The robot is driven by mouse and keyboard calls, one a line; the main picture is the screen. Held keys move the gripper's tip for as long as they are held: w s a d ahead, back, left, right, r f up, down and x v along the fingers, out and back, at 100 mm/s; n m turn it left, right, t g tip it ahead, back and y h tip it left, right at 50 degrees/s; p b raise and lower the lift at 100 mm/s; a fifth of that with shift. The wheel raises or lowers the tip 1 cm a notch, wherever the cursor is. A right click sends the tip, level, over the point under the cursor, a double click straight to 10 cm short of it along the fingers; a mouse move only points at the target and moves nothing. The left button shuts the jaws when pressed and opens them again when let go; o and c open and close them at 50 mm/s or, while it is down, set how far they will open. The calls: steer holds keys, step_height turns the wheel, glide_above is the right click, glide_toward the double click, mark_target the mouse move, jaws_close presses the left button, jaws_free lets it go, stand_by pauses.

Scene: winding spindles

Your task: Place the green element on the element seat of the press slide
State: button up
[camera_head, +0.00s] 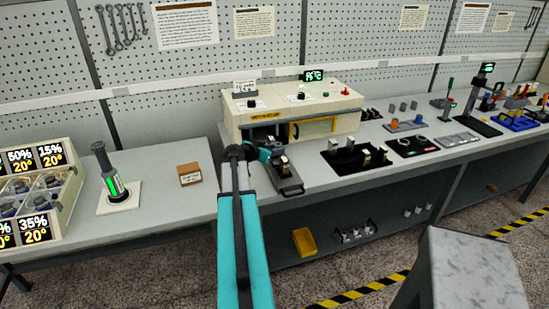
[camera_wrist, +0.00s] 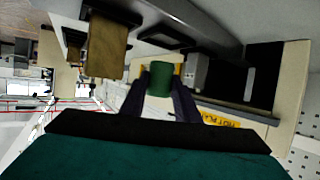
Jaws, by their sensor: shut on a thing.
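My gripper (camera_wrist: 159,88) is shut on the green element (camera_wrist: 160,77), a short dark green cylinder between its two dark fingers in the wrist view. In the head view my gripper (camera_head: 266,153) is at the front of the beige press machine (camera_head: 345,109), and the element cannot be made out there. A dark grey slide (camera_head: 291,189), which looks like the press slide, juts out from the machine just right of my gripper. It carries a brownish block, which looks like the one at upper left in the wrist view (camera_wrist: 107,48). The element seat cannot be told clearly.
A yellow "HOT PLATE" label (camera_wrist: 221,120) marks the machine close by my gripper. Black fixtures (camera_head: 352,158) stand to the right on the bench. A small brown box (camera_head: 189,174) and a green-lit column (camera_head: 112,184) stand left, with bare bench between box and arm.

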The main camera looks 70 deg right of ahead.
mark_target(275, 164)
steer(key=shift+f+p, duration=0.6)
steer(key=shift+f, duration=1.2)
steer(key=shift+f+b, duration=0.15)
steer(key=shift+b, duration=0.2)
steer(key=o, duration=0.8)
steer(key=shift+c, duration=0.2)
steer(key=shift+r+p, duration=0.2)
steer(key=shift+p, duration=0.1)
steer(key=b+v, duration=0.3)
steer(key=v, duration=0.9)
steer(key=shift+b, duration=0.4)
